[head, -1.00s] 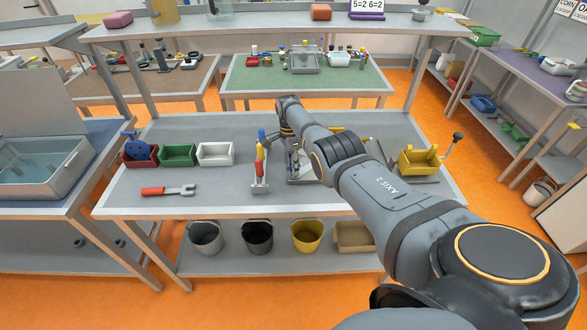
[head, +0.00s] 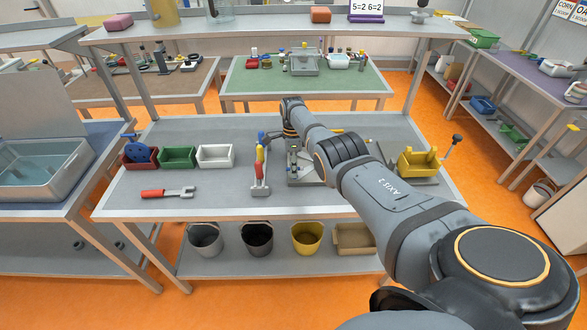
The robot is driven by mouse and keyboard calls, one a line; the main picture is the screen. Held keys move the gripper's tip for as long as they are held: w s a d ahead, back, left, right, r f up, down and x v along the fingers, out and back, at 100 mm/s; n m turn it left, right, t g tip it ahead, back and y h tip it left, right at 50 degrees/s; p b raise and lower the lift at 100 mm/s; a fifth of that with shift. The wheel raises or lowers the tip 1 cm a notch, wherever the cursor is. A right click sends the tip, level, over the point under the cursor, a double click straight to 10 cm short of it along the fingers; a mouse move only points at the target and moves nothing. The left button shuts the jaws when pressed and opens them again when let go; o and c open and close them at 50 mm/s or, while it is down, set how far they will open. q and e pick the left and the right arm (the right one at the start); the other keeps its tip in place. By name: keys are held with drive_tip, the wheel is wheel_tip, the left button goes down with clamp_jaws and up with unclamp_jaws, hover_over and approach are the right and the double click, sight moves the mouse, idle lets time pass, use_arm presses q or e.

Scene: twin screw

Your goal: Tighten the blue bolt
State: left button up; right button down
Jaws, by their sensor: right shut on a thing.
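A narrow grey fixture (head: 260,189) stands near the middle of the table, with blue, yellow and red parts in a row. The blue bolt (head: 262,137) is the blue part at its far end and looks small and partly covered. My right gripper (head: 268,136) reaches in from the right and is shut at the blue bolt. Its fingertips are too small to see clearly. The yellow part (head: 260,154) and the red part (head: 259,171) are nearer to me and uncovered. My left gripper is not in view.
A red-handled wrench (head: 168,192) lies at the front left of the table. Red (head: 141,159), green (head: 179,157) and white (head: 215,155) bins stand at left. A grey stand (head: 305,173) is right of the fixture, under my arm.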

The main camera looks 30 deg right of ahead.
drive_tip(key=c, duration=1.3)
unclamp_jaws()
drive_tip(key=shift+w+r, duration=0.1)
drive_tip(key=shift+r, duration=0.3)
drive_tip(key=r, duration=0.3)
drive_tip(key=w+r, duration=0.1)
drive_tip(key=r, duration=0.3)
drive_tip(key=d+r, duration=0.1)
drive_tip(key=r, duration=0.3)
drive_tip(key=shift+w, duration=0.4)
drive_tip(key=shift+d, duration=0.1)
